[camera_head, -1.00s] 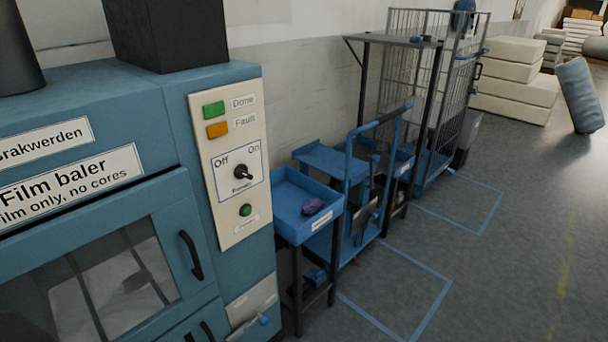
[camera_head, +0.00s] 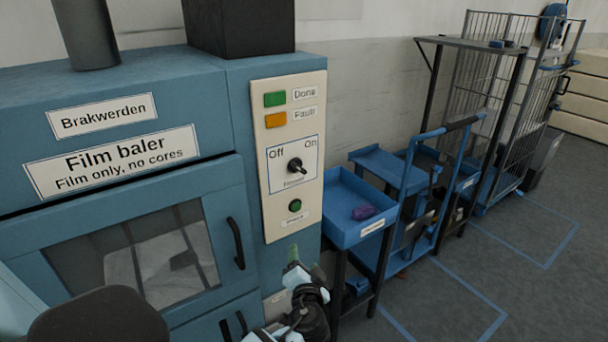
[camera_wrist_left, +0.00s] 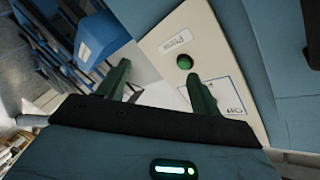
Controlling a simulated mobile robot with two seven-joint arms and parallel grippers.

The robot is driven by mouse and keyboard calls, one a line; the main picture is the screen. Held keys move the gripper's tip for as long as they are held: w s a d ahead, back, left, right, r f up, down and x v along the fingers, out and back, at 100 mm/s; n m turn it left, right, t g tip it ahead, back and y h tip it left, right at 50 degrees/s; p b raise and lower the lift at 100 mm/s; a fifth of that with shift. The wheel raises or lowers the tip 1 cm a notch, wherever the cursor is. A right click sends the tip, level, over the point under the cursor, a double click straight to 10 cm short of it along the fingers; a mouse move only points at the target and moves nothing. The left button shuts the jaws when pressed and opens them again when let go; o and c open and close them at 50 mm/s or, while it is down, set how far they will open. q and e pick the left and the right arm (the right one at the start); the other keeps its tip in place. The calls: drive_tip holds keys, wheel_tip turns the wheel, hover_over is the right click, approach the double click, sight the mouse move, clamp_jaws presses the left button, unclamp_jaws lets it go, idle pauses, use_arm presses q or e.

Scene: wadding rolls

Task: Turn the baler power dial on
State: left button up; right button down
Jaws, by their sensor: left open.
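The power dial (camera_head: 296,166) is a small black knob on the cream control panel (camera_head: 284,228) of the blue film baler (camera_head: 235,105). It sits between printed "Off" at left and "On" at right; I cannot tell clearly which it points to. My left gripper (camera_head: 294,258) is below the panel, apart from the dial, its green fingertips pointing up. In the left wrist view my left gripper (camera_wrist_left: 158,72) is open and empty in front of the panel. There the dial is not visible, while part of its white label (camera_wrist_left: 222,94) shows beside a finger. My right gripper is out of view.
A green button (camera_head: 295,205) is below the dial; it also shows in the wrist view (camera_wrist_left: 184,62). Green "Done" (camera_head: 275,99) and orange "Fault" (camera_head: 275,119) lamps are above. Right of the baler stand a blue tray (camera_head: 343,227) with a purple item, a cart and a cage.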

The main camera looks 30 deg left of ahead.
sight(301, 171)
use_arm(q)
drive_tip(key=w+a+r+n+y, duration=0.1)
drive_tip(key=w+r+n+y, duration=0.15)
drive_tip(key=r, duration=0.55)
drive_tip(key=w+a+r+n+y, duration=0.1)
drive_tip(key=w+r+y, duration=0.3)
drive_tip(key=r, duration=0.4)
drive_tip(key=x, duration=0.6)
drive_tip(key=shift+a+r+p, duration=0.3)
drive_tip(key=shift+a+r, duration=0.05)
drive_tip(key=shift+a, duration=0.05)
drive_tip(key=shift+w+a+r, duration=0.1)
drive_tip(key=shift+w+a, duration=0.25)
drive_tip(key=shift+a, duration=0.1)
